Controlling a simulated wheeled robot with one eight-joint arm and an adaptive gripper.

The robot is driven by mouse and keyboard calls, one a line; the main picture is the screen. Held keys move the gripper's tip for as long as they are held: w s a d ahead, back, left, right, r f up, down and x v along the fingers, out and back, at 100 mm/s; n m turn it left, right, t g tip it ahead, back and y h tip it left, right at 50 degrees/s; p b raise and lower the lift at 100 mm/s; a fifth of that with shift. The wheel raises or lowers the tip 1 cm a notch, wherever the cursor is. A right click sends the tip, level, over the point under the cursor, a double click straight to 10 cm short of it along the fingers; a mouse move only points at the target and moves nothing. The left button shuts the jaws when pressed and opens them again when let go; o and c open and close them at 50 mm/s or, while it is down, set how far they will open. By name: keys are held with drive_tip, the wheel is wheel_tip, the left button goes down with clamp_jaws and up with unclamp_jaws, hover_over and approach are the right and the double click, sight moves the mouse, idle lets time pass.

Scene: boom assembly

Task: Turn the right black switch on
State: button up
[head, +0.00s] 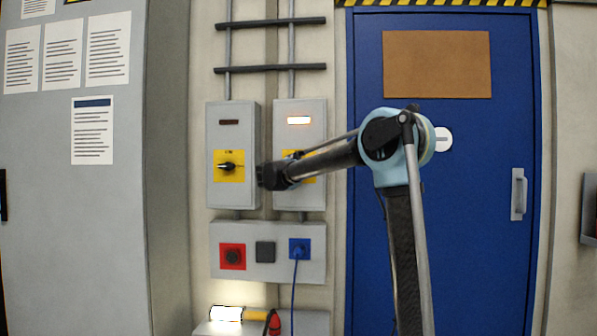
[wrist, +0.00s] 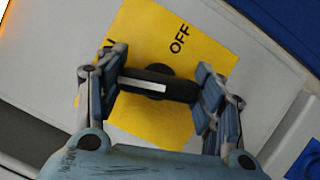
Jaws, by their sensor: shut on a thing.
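The right black switch (wrist: 158,86) shows in the wrist view as a dark bar handle with a white stripe, on a yellow plate (wrist: 150,30). The plate reads OFF at upper right; another label at left is mostly hidden by a finger. My gripper (wrist: 162,82) is shut on the handle, one finger at each end. In the head view my arm covers the switch on the right grey box (head: 313,140). The indicator (head: 298,120) on that box is lit.
The left grey box (head: 215,135) has its own black switch (head: 227,167) and a dark indicator (head: 229,122). Below is a socket panel (head: 217,235) with a blue plug and cable. A lit lamp (head: 227,313) sits lower down. A blue door (head: 465,230) stands to the right.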

drive_tip(key=shift+d+f+m+g, duration=0.15)
drive_tip(key=shift+m+g, duration=0.55)
drive_tip(key=shift+m, duration=1)
drive_tip(key=shift+s, duration=0.1)
drive_tip(key=o, duration=1)
drive_tip(key=shift+o, duration=0.2)
drive_tip(key=shift+s+a, duration=0.15)
drive_tip(key=shift+a, duration=0.05)
drive_tip(key=v, duration=1.1)
drive_tip(key=shift+s, duration=0.15)
